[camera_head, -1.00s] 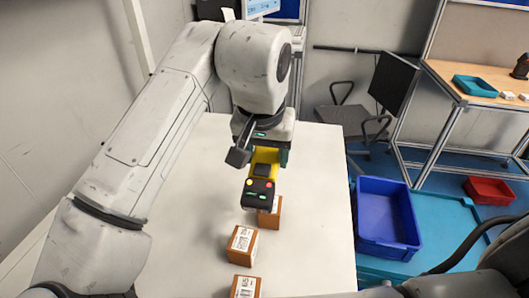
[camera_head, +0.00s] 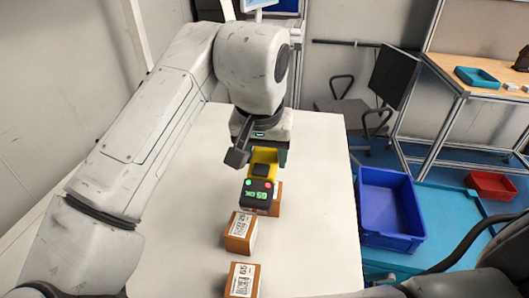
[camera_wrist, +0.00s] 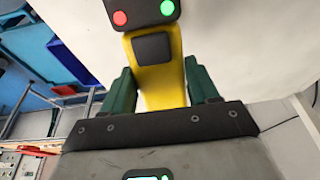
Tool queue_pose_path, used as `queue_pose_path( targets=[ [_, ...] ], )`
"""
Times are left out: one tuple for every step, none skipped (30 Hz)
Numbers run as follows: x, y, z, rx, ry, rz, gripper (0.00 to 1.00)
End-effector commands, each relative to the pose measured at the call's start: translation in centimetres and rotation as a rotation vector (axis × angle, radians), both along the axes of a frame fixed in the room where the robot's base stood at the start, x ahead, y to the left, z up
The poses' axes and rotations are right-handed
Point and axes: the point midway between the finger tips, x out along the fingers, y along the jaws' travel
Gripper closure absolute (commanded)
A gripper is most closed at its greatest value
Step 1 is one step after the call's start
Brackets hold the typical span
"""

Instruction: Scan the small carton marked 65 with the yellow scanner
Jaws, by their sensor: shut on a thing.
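My gripper (camera_head: 263,150) is shut on the yellow scanner (camera_head: 263,160), holding it above the white table. In the wrist view the scanner's yellow body (camera_wrist: 160,85) is between the green fingers. Its black head carries a lit green light and a red light. In the head view its small display shows green characters that seem to read 65 OK. The small carton marked 65 (camera_head: 242,281) is brown and stands at the near edge of the picture, its label facing up. The scanner head is farther back, apart from that carton in the picture.
A second labelled carton (camera_head: 240,233) stands behind the near one. A third carton (camera_head: 277,204) is partly hidden by the scanner. The white table (camera_head: 315,190) is clear to their right. A blue bin (camera_head: 391,240) stands beyond its right edge.

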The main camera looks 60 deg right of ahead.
Motion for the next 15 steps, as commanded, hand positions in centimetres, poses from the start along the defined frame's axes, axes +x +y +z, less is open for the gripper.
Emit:
queue_pose_path(
  targets=[
    [0.0,0.0,0.6,-0.001,0.000,0.000,0.80],
    [0.0,0.0,0.9,-0.002,-0.001,0.000,0.80],
    [0.0,0.0,1.4,-0.002,-0.001,0.000,0.80],
    [0.0,0.0,1.9,-0.002,-0.001,0.000,0.80],
    [0.0,0.0,2.4,-0.003,-0.001,0.000,0.80],
    [0.0,-0.1,3.1,-0.002,-0.001,0.000,0.80],
    [0.0,0.0,3.6,-0.002,-0.001,0.000,0.80],
    [0.0,0.0,4.1,-0.001,-0.001,-0.001,0.80],
    [0.0,0.0,4.8,-0.001,0.000,-0.001,0.80],
    [0.0,0.0,5.2,-0.001,0.000,-0.001,0.80],
    [0.0,-0.1,5.7,-0.001,0.000,-0.001,0.80],
    [0.0,-0.1,6.4,-0.002,0.001,-0.002,0.80],
    [0.0,-0.1,6.8,-0.002,0.001,-0.002,0.80],
    [0.0,-0.1,7.3,-0.003,0.001,-0.001,0.80],
    [0.0,0.0,8.0,-0.002,0.000,0.000,0.80]
  ],
)
